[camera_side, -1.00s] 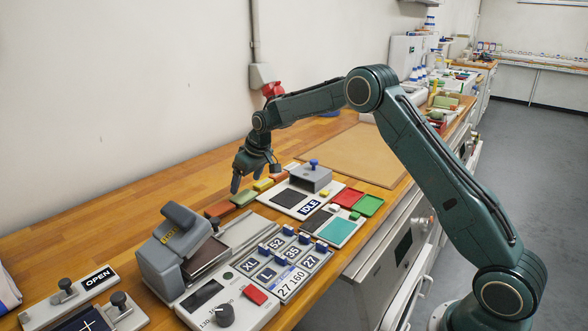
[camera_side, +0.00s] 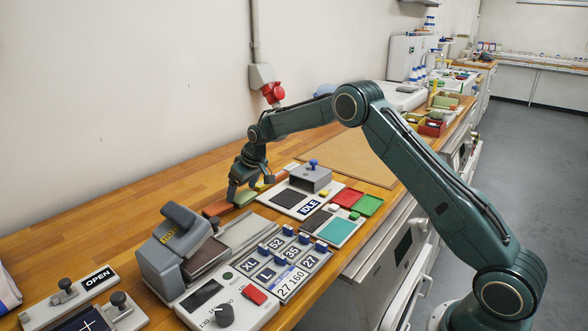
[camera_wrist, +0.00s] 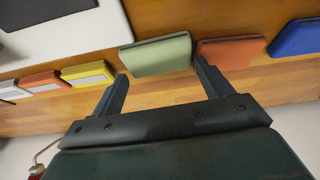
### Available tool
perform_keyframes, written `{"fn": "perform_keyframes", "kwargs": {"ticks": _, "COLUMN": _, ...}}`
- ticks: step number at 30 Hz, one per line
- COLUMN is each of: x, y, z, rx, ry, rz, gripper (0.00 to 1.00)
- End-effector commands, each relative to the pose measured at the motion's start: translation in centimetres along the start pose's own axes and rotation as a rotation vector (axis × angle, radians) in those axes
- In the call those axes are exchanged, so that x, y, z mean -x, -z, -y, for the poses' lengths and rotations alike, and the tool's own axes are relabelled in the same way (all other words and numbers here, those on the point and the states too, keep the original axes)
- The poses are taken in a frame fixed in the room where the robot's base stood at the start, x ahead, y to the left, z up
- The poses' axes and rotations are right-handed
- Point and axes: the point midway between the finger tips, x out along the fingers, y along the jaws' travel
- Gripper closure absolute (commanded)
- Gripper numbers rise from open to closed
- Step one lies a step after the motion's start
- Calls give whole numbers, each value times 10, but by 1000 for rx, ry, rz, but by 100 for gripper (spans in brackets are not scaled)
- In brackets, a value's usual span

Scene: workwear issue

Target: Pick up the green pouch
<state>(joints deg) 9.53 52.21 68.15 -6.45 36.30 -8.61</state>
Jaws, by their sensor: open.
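The green pouch (camera_wrist: 157,55) lies in a row of items on the wooden bench. In the wrist view it is just beyond and between my two fingertips. In the side view the green pouch (camera_side: 243,199) is partly hidden by my fingers. My gripper (camera_wrist: 163,76) is open and empty, its fingers spread about as wide as the pouch. In the side view my gripper (camera_side: 250,190) is low over the pouch. I cannot tell whether either finger touches it.
A brown-red pouch (camera_wrist: 230,51) lies close beside the green one, with a blue item (camera_wrist: 296,38) beyond it. A yellow box (camera_wrist: 88,74) and an orange box (camera_wrist: 41,82) lie on the other side. A pale device (camera_side: 290,197) marked IDLE stands nearby.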

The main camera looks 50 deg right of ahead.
Motion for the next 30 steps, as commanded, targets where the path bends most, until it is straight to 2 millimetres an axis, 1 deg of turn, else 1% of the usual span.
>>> {"fn": "perform_keyframes", "kwargs": {"ticks": 1, "x": -13, "y": -13, "z": 1, "rx": -4, "ry": 3, "rz": 32, "gripper": 22}}
{"fn": "perform_keyframes", "kwargs": {"ticks": 8, "x": -13, "y": -13, "z": 1, "rx": -4, "ry": 2, "rz": 34, "gripper": 22}}
{"fn": "perform_keyframes", "kwargs": {"ticks": 11, "x": -13, "y": -14, "z": 0, "rx": -4, "ry": 2, "rz": 36, "gripper": 39}}
{"fn": "perform_keyframes", "kwargs": {"ticks": 12, "x": -13, "y": -14, "z": 0, "rx": -5, "ry": 2, "rz": 36, "gripper": 47}}
{"fn": "perform_keyframes", "kwargs": {"ticks": 13, "x": -13, "y": -14, "z": 0, "rx": -5, "ry": 1, "rz": 36, "gripper": 50}}
{"fn": "perform_keyframes", "kwargs": {"ticks": 23, "x": -12, "y": -14, "z": -2, "rx": -6, "ry": 0, "rz": 38, "gripper": 50}}
{"fn": "perform_keyframes", "kwargs": {"ticks": 26, "x": -10, "y": -13, "z": -2, "rx": -6, "ry": 0, "rz": 39, "gripper": 50}}
{"fn": "perform_keyframes", "kwargs": {"ticks": 30, "x": -1, "y": -9, "z": -1, "rx": -6, "ry": 1, "rz": 37, "gripper": 50}}
